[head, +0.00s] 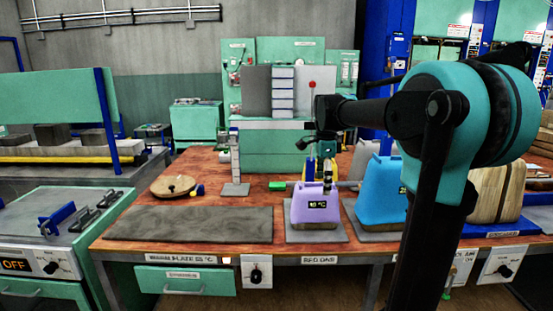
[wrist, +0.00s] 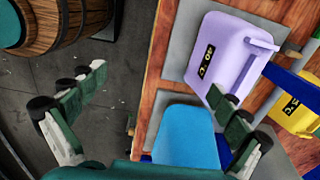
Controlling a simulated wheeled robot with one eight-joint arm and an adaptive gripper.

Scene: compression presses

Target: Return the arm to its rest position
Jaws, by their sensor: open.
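My gripper (wrist: 158,84) is open and empty in the wrist view, its two fingers wide apart above the floor and the bench edge. The right finger overlaps the purple block in the picture; I see no grip on it. In the head view my arm (head: 440,120) rises on the right, with its upper link reaching left over the bench. The purple block (head: 315,207) with a small display stands on a grey plate below the arm's far end; it also shows in the wrist view (wrist: 226,58). The blue block (head: 381,192) stands to its right, partly behind my arm, and shows in the wrist view (wrist: 185,140).
The wooden bench (head: 225,190) holds a grey mat (head: 190,224), a round wooden disc (head: 173,186) and a small tower (head: 235,160). A wooden barrel (wrist: 68,25) and a yellow block (wrist: 292,115) show in the wrist view. Green machines (head: 290,147) stand behind.

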